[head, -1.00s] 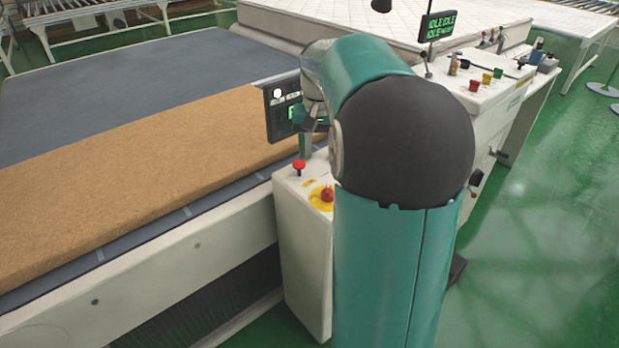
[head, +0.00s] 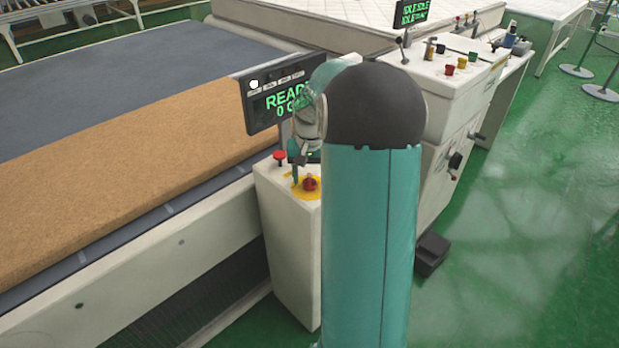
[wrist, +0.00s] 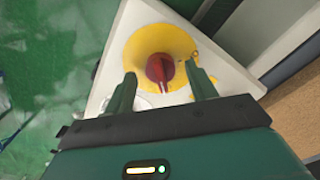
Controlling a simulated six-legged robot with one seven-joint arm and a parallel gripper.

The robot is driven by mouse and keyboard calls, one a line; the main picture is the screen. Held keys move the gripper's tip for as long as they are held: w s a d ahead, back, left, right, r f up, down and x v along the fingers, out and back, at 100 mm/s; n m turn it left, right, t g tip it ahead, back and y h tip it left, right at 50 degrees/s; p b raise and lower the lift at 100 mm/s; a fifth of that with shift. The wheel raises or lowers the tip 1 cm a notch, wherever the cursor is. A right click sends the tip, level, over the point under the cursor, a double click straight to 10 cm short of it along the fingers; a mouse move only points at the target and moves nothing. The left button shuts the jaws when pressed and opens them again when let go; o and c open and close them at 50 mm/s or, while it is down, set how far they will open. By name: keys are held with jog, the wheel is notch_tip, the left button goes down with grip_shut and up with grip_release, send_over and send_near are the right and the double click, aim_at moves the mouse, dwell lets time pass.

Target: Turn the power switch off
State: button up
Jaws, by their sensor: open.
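The power switch is a red rotary knob (wrist: 160,69) on a round yellow plate (wrist: 138,50) in the wrist view. In the head view the red knob (head: 310,183) shows on top of the white control box (head: 285,240). My gripper (wrist: 160,82) is open, with one green finger on each side of the knob in the picture. Whether the fingers touch it or hover above it, I cannot tell. In the head view my gripper (head: 297,170) is small and partly hidden behind my arm, just over the box top.
A red mushroom button (head: 279,157) stands on the box's left side. A display (head: 283,97) reading READY stands behind. A brown mattress pad (head: 120,180) lies on the conveyor at left. A second console (head: 455,85) with colored buttons is at right.

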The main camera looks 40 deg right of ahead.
jog(key=shift+f, duration=0.55)
jog(key=shift+c, duration=0.5)
jog(key=c, duration=0.9)
